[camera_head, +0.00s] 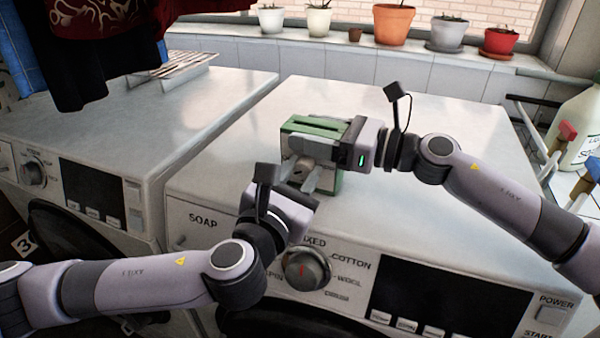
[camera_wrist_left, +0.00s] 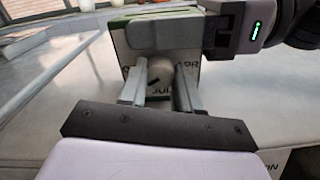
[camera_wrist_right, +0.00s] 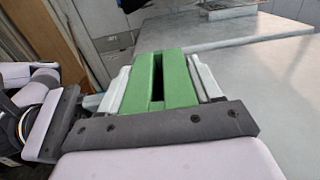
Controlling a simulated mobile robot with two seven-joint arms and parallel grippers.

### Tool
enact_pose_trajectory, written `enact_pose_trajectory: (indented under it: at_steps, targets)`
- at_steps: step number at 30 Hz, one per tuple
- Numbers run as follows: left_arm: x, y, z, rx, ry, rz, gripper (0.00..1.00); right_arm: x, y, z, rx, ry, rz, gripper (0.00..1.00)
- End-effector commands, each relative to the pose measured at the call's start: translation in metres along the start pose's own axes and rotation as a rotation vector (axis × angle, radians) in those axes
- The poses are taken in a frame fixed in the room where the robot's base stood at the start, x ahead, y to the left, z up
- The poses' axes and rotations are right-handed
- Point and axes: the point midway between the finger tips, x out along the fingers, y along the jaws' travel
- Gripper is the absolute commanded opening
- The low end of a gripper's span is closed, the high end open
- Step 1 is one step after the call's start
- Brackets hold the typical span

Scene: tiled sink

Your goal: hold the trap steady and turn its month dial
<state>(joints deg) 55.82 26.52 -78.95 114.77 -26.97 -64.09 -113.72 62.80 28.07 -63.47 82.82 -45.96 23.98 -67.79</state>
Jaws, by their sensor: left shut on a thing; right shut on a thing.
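The trap is a green and cream box (camera_head: 312,124) with a slot in its top, standing on the right-hand washing machine. My right gripper (camera_head: 330,128) is shut on the trap across its upper body; the right wrist view shows a finger on each side of the green top (camera_wrist_right: 144,85). The month dial (camera_wrist_left: 163,75) is a round grey knob with a dark mark on the trap's front face, with letters around it. My left gripper (camera_wrist_left: 160,88) is shut on the dial, one finger on each side. The letters are partly hidden by the fingers.
The trap stands on the pale top (camera_head: 420,115) of the right washing machine (camera_head: 400,225), with free room behind it. Its program knob (camera_head: 306,268) is below my left gripper. Potted plants (camera_head: 394,24) line the sill; a bottle (camera_head: 580,125) stands at right.

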Motion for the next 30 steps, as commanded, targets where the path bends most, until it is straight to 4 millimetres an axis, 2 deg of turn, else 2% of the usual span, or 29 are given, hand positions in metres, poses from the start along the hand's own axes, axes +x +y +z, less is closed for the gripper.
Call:
enact_pose_trajectory:
  at_steps: [1,2,4,13,17,23,30]
  targets:
    - [-0.001,-0.001,0.0,-0.001,0.0,-0.003,0.02,0.0,-0.001,-0.001,0.001,0.001,-0.003,0.29]
    - [-0.001,-0.001,0.0,-0.001,0.0,-0.003,0.36,0.0,-0.001,-0.001,0.001,0.001,-0.003,0.29]
    - [0.0,-0.001,0.0,-0.001,0.0,-0.002,0.58,0.0,-0.001,-0.001,0.001,0.001,-0.003,0.29]
    - [-0.001,-0.001,0.0,-0.002,0.0,-0.001,0.59,0.0,-0.001,-0.001,0.0,0.001,-0.002,0.29]
    - [-0.007,0.0,-0.001,-0.002,0.002,-0.001,0.59,0.0,-0.001,-0.001,0.0,0.001,-0.001,0.29]
    - [-0.036,-0.001,-0.001,-0.003,0.002,-0.003,0.59,0.0,0.0,-0.001,0.0,0.001,-0.001,0.29]
    - [-0.082,-0.001,-0.001,-0.003,0.002,-0.004,0.59,0.0,0.0,-0.001,0.0,0.001,-0.001,0.29]
